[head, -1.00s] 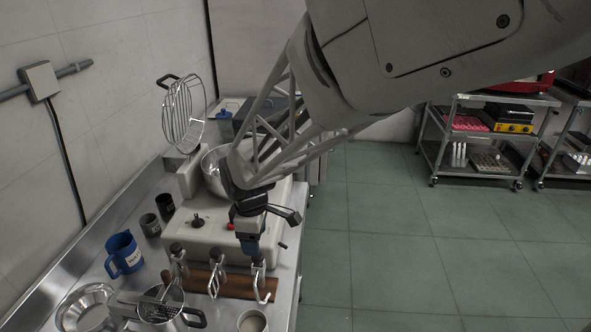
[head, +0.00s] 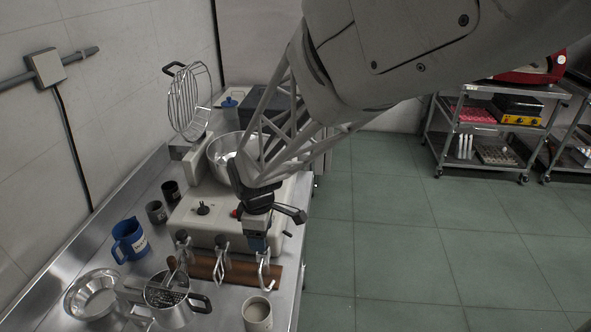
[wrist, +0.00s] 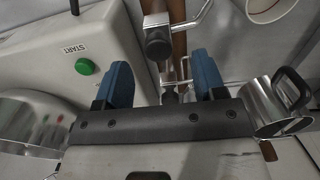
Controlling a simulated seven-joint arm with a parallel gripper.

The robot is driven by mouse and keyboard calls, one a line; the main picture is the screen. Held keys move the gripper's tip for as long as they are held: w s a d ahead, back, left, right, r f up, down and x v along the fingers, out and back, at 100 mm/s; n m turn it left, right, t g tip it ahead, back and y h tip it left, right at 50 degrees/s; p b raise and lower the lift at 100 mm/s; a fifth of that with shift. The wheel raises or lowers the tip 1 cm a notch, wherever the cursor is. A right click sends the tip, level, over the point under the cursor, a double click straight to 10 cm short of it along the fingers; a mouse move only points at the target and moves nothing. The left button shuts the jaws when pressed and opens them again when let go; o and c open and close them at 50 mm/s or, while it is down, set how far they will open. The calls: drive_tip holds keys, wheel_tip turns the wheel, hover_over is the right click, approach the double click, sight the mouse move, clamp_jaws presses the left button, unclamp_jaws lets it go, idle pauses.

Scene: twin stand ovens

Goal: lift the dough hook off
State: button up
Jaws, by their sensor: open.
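Several metal mixer attachments with dark tops hang in a row at a wooden rack (head: 235,272) in front of the white mixer (head: 195,222). The rightmost, a curved hook (head: 264,272), looks like the dough hook. My gripper (head: 258,243) is directly above it in the head view and partly hides its top. In the wrist view, the blue fingers of my gripper (wrist: 163,82) stand apart, with a dark-topped attachment (wrist: 169,94) showing between them. I cannot tell whether the fingers touch it. Another attachment's dark top (wrist: 158,46) shows just beyond.
A pale cup (head: 257,313) stands close in front of the rack. A steel pot (head: 172,305), a metal bowl (head: 92,294) and a blue jug (head: 129,240) stand to the left. The mixer's bowl (head: 225,150) and raised wire guard (head: 188,105) are behind. Open floor lies right.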

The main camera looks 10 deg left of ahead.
drive_tip(key=shift+w+f, duration=0.1)
drive_tip(key=shift+f, duration=2.3)
drive_tip(key=shift+c, duration=0.3)
drive_tip(key=c, duration=1)
drive_tip(key=shift+c, duration=0.2)
drive_tip(key=shift+r, duration=0.2)
drive_tip(key=shift+r, duration=0.55)
drive_tip(key=shift+s+d+r, duration=0.15)
drive_tip(key=shift+s+r, duration=0.05)
drive_tip(key=shift+r, duration=0.4)
drive_tip(key=shift+s+d+r, duration=0.15)
drive_tip(key=shift+r, duration=0.4)
drive_tip(key=s+d+r, duration=0.1)
drive_tip(key=s+d, duration=0.7)
drive_tip(key=s, duration=0.4)
drive_tip(key=shift+s+d+r, duration=0.15)
drive_tip(key=shift+s+d, duration=0.1)
drive_tip(key=shift+d, duration=0.05)
